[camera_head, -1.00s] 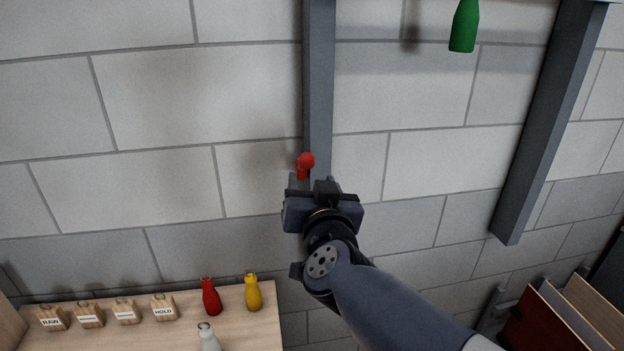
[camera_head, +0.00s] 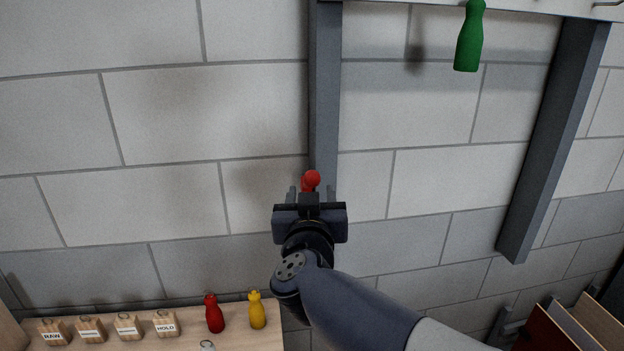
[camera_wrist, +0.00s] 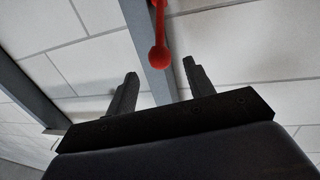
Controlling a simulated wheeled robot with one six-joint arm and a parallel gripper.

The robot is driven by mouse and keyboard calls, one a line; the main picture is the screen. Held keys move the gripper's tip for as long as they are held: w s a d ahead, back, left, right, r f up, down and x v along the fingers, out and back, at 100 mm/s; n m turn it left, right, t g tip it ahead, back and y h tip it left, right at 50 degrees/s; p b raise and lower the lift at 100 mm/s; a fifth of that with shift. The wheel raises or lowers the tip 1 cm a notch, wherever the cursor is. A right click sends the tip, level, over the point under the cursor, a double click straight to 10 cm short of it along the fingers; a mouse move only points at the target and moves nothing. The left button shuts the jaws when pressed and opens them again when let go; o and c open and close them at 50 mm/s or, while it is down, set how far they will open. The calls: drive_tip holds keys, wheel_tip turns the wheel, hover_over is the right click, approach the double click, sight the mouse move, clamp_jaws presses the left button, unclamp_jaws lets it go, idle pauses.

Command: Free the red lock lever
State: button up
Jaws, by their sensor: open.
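The red lock lever (camera_head: 311,179) shows its round knob and a short part of its arm just beyond my gripper, in front of a grey upright post. In the wrist view the red lever (camera_wrist: 159,57) hangs from the top edge as a thin rod ending in a ball. My gripper (camera_head: 310,192) is open, and its two fingers (camera_wrist: 160,82) stand apart, one on each side of the ball's line. The ball appears between and a little beyond the fingertips, and I see no contact. The lever's lower part in the head view is hidden by my gripper.
The grey post (camera_head: 326,100) runs up the block wall behind the lever. A green bottle (camera_head: 469,40) hangs at upper right, left of a second grey post (camera_head: 555,140). A wooden shelf (camera_head: 265,340) at lower left holds red and yellow bottles and labelled blocks.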

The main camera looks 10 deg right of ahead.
sight(312, 183)
drive_tip(key=w, duration=0.3)
drive_tip(key=w+d, duration=0.1)
drive_tip(key=w, duration=0.2)
drive_tip(key=shift+w+d, duration=0.15)
drive_tip(key=shift+w, duration=0.1)
clamp_jaws()
idle(0.3)
